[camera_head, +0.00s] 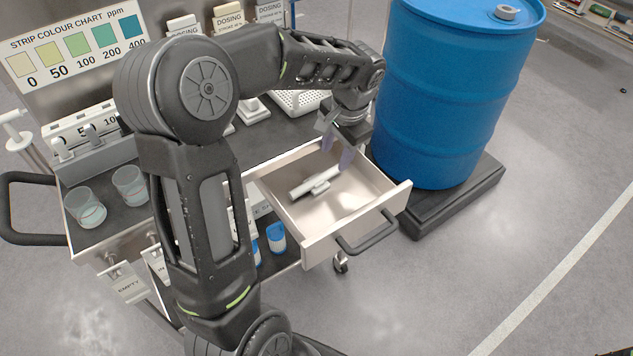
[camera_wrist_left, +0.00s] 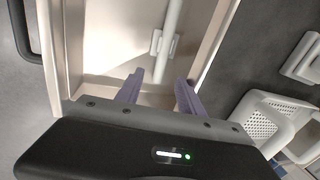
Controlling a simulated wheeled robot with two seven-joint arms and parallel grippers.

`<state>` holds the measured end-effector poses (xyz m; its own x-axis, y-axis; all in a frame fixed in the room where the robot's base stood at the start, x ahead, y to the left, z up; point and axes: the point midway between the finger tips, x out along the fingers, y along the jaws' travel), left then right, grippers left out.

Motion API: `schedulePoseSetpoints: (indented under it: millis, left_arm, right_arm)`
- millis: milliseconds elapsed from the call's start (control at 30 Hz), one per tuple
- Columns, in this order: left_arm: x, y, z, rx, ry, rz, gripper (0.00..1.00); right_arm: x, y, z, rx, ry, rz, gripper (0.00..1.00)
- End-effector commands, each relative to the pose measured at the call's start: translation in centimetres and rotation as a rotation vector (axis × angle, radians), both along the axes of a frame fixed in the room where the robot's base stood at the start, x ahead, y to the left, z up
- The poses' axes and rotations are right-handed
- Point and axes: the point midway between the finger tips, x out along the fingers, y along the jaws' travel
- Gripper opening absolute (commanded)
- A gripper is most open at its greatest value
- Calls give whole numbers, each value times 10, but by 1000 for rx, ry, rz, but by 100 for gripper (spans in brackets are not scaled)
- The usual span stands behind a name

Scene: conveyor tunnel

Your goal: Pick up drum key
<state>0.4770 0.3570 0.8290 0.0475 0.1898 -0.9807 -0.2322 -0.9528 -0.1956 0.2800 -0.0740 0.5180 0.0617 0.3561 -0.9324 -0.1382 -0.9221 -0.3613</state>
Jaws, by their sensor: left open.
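The drum key (camera_head: 316,185) is a pale grey-white bar with a short crosspiece, lying in the open drawer (camera_head: 394,196) of the cart. In the left wrist view the drum key (camera_wrist_left: 168,40) runs up from between the fingertips, its crosspiece farther off. My left gripper (camera_head: 337,147) is over the far part of the drawer, near one end of the key. In the left wrist view my left gripper (camera_wrist_left: 159,87) has its two purple fingers apart, with nothing seen gripped. I cannot tell its exact height over the key. My right gripper is not in view.
A blue drum (camera_head: 445,90) stands on a dark base (camera_head: 452,200) right of the drawer. The drawer's dark handle (camera_head: 368,234) sticks out in front. Glass beakers (camera_head: 131,184) stand on the cart top, left of my arm. A white perforated tray (camera_head: 300,101) sits behind the drawer.

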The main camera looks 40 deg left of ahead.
Motion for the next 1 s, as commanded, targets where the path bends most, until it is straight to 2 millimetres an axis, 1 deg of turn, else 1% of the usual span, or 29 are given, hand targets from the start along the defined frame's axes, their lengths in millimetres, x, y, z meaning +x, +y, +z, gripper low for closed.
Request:
schedulePoseSetpoints:
  millis: [100,200,467,567,667,833,900,1000]
  left_arm:
    - [0,3,-14,0,3,1,45]
    - [0,4,-21,0,3,1,45]
    - [0,5,-22,0,1,1,45]
    - [0,6,-26,1,3,2,45]
    - [0,8,-36,0,5,3,45]
    - [0,14,-62,0,6,2,45]
    - [1,15,-69,0,4,3,45]
    - [2,16,-73,1,2,3,45]
  right_arm:
    - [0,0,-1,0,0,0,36]
    - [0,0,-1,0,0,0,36]
    - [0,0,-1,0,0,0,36]
    - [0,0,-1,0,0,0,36]
    - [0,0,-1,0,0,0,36]
    - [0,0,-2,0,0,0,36]
    - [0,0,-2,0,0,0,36]
    - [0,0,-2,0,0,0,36]
